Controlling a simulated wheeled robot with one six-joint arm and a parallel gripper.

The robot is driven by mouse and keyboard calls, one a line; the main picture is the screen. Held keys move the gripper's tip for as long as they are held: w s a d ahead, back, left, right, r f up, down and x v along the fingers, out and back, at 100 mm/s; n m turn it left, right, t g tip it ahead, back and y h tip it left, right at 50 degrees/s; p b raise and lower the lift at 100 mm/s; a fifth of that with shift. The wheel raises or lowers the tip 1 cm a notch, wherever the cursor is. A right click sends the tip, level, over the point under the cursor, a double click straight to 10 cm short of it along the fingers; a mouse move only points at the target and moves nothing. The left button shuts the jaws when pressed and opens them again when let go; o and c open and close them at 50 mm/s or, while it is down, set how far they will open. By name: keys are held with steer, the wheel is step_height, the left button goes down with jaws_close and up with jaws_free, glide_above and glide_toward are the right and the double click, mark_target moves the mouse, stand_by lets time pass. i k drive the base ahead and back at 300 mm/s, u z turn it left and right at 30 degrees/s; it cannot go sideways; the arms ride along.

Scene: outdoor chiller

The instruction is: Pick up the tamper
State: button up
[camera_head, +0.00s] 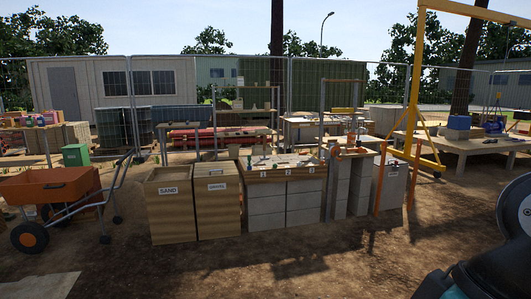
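I cannot make out the tamper for certain; the small tools on the benches are too small to tell apart. Several small items stand on top of the grey block counter (266,205) marked 1, 2 and 3 in the middle. My gripper is not in view. Only a dark, rounded part of my own arm shows at the lower right edge.
A wooden box marked SAND (171,213) and a second labelled box (218,212) stand left of the counter. An orange wheelbarrow (48,187) is at the left. A yellow gantry (415,85) and a wooden table (465,144) are at the right.

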mark_target(265, 146)
steer(key=u, duration=0.2)
steer(key=i, duration=1)
steer(key=u, duration=0.4)
steer(key=i, duration=2.05)
steer(key=z, duration=0.2)
steer(key=i, duration=2.05)
steer(key=z, duration=0.6)
steer(key=i, duration=1)
steer(key=u, duration=0.35)
steer(key=k, duration=0.65)
steer(key=u, duration=0.55)
